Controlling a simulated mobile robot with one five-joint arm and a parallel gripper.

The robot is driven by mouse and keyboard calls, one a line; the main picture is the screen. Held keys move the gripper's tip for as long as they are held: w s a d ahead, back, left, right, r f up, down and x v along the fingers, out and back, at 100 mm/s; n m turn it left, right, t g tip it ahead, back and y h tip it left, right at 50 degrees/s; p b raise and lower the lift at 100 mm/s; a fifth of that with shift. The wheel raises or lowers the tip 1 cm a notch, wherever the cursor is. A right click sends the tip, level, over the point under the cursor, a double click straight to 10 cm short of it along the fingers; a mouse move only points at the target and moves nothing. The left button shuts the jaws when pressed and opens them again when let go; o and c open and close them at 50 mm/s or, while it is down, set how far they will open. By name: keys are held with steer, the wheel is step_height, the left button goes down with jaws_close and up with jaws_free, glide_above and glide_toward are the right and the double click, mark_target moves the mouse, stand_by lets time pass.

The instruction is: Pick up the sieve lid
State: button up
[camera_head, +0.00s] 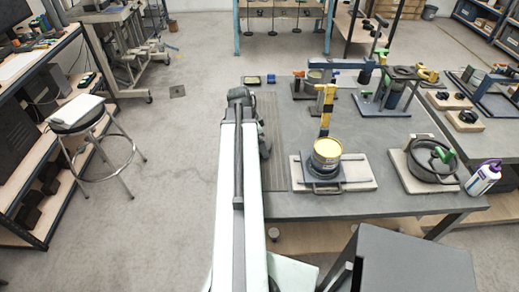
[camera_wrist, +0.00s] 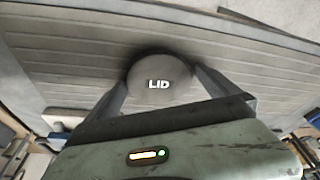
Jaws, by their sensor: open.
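The sieve lid is a round grey disc (camera_wrist: 160,68) with the white word LID on it, seen in the wrist view over a grey ribbed surface. My gripper (camera_wrist: 162,82) is open, with one finger on each side of the lid's near part. I cannot tell whether the fingers touch the lid. In the head view my gripper (camera_head: 264,142) is at the left edge of the workbench, partly hidden by my arm, and the lid cannot be made out there.
Several fixtures stand farther back. A stool (camera_head: 78,114) stands on the left floor.

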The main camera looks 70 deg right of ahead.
steer(key=shift+r, duration=0.1)
steer(key=c, duration=1.5)
